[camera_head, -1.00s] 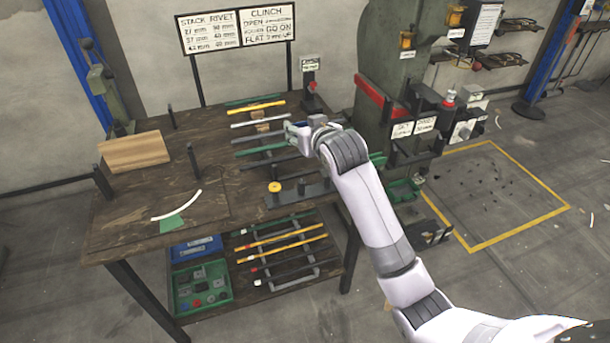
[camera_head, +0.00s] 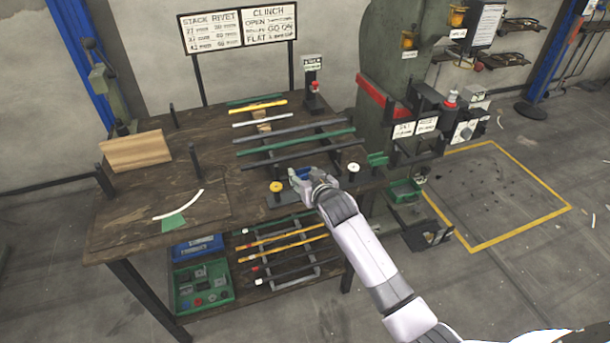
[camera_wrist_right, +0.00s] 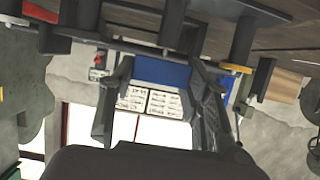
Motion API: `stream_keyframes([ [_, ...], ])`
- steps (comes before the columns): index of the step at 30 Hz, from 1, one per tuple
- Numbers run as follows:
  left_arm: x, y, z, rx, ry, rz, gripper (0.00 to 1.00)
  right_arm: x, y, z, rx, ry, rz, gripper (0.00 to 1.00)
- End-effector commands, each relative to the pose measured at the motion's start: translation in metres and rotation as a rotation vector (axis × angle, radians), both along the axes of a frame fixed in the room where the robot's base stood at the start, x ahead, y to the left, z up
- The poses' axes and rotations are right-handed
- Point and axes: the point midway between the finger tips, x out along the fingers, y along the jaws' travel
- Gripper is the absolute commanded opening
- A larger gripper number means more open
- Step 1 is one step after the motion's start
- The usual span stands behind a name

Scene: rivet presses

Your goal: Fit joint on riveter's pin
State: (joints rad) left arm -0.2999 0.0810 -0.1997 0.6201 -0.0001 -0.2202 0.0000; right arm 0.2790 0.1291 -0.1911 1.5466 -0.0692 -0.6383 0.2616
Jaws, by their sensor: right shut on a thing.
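My right gripper (camera_head: 298,176) is shut over the front part of the bench, near a dark plate (camera_head: 280,200) that bears a yellow disc (camera_head: 276,187). In the right wrist view its two fingers (camera_wrist_right: 162,75) hold a blue piece (camera_wrist_right: 162,71), which I take for the joint. The blue piece is mostly hidden by the gripper in the head view. A white-topped post (camera_head: 353,168) stands right of the gripper. The green press (camera_head: 385,60) stands behind at the right. I cannot tell which post is the riveter's pin. My left gripper is not in view.
Several long bars lie on the rack at the bench's back, among them a grey-green bar (camera_head: 300,139). A wooden block (camera_head: 136,150) and upright posts stand at the left. A green bin (camera_head: 202,285) sits on the lower shelf.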

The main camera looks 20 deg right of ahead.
Motion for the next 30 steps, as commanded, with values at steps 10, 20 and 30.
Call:
stream_keyframes([
  [10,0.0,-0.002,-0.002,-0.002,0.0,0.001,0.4,0.0,0.0,-0.005,0.0,0.0,0.0,0.23],
  [20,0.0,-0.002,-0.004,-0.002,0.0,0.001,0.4,0.0,0.0,-0.011,0.0,-0.001,0.001,0.45],
  [30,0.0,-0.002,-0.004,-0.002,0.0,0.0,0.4,0.0,0.0,-0.011,0.0,-0.001,0.0,0.64],
])
